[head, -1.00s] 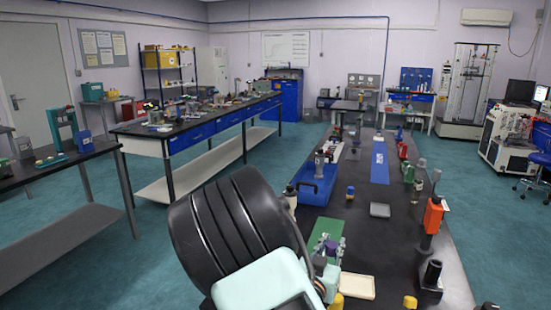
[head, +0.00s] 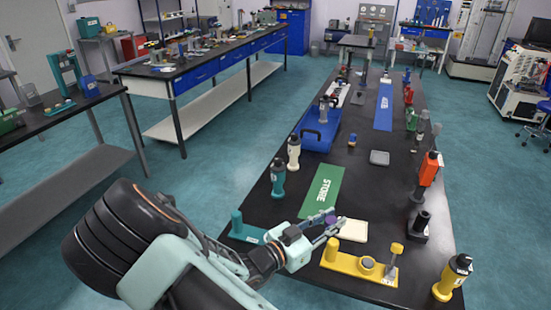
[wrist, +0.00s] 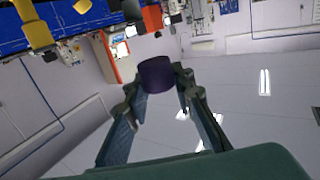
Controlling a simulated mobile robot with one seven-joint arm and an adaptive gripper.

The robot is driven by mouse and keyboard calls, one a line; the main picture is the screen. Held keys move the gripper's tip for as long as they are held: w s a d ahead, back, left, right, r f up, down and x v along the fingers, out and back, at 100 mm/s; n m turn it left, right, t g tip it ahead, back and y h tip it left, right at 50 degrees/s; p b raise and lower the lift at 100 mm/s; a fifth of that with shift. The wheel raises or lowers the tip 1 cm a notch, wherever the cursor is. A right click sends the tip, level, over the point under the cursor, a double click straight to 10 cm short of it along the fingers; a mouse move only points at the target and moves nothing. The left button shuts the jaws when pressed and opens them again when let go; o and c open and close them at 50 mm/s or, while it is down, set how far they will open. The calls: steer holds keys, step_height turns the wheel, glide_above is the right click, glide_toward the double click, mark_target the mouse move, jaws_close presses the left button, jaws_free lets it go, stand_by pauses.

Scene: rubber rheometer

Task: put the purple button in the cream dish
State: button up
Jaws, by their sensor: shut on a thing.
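My gripper (head: 333,224) reaches over the black bench from the lower left. It is shut on the purple button (head: 330,218), a small dark cylinder between the fingertips. The button also shows clearly in the wrist view (wrist: 155,74), pinched at the finger ends. The cream dish (head: 353,231) is a shallow, pale square on the bench, just right of the fingertips in the head view. One fingertip overlaps the dish's left edge in the picture. I cannot tell the height of the button above the bench.
A yellow fixture (head: 360,262) stands in front of the dish, and a teal one (head: 246,232) is left of my gripper. A green STORE mat (head: 322,190) lies behind. A black holder (head: 416,225) stands to the right. Bare bench lies behind the dish.

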steer(key=shift+a+f+b, duration=0.3)
steer(key=shift+a+b, duration=0.1)
steer(key=shift+b, duration=0.15)
steer(key=s+a+f+n+t+y+b, duration=0.1)
steer(key=a+f+n+t+y+b, duration=0.1)
steer(key=a+b, duration=0.6)
steer(key=s+a+f+n+t+y+b, duration=0.2)
steer(key=a+f+n+t+y+b, duration=0.1)
steer(key=a+b, duration=0.5)
steer(key=shift+f+n+t+y+b, duration=0.3)
steer(key=shift+n+y+b, duration=0.4)
steer(key=shift+y+b, duration=0.6)
steer(key=shift+a, duration=0.1)
